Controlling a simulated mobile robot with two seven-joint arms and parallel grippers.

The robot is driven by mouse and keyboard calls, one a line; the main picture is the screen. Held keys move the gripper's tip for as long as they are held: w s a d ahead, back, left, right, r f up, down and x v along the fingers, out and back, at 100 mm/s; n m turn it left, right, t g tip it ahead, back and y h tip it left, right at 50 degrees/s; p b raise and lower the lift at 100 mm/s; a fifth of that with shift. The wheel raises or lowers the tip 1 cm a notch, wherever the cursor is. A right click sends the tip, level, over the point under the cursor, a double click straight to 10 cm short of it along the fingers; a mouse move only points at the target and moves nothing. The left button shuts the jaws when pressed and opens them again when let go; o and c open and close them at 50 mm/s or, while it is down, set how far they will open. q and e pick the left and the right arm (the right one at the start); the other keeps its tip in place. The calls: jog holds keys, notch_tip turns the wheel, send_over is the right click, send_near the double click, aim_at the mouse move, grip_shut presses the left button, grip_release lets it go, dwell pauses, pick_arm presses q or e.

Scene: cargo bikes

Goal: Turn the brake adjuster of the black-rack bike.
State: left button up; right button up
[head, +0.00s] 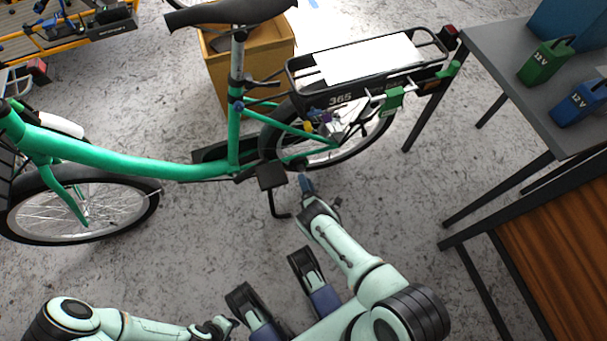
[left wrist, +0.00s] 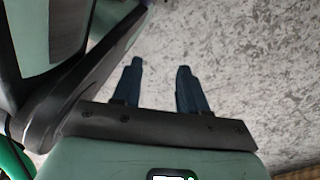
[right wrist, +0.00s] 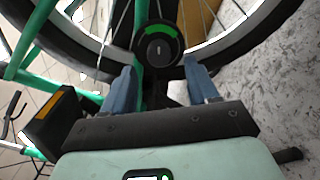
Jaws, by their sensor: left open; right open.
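The green bike with the black rack (head: 330,92), marked 365, stands across the head view. My right gripper (head: 306,184) is low beside its rear wheel, right of the pedal. In the right wrist view my right gripper (right wrist: 163,78) is open and empty. A round black part with a green arc (right wrist: 158,46) shows between and beyond its fingertips, in front of the wheel; I cannot tell if this is the brake adjuster. Small coloured parts (head: 318,122) sit beside the rear wheel. My left gripper (left wrist: 158,85) is open and empty over bare floor.
A pedal and crank (head: 271,178) hang close to the right gripper. A yellow box (head: 222,75) stands behind the bike. A grey table (head: 500,60) with green and blue 12 V blocks is at the right.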

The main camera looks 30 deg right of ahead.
pick_arm(q)
jog(key=w+r+t+p, duration=0.2)
jog(key=w+r, duration=0.1)
jog(key=w, duration=0.2)
jog(key=shift+w+d+r, duration=0.2)
jog(key=shift+d+r, duration=0.2)
pick_arm(e)
jog(key=v, duration=0.9)
jog(key=shift+s+d, duration=0.15)
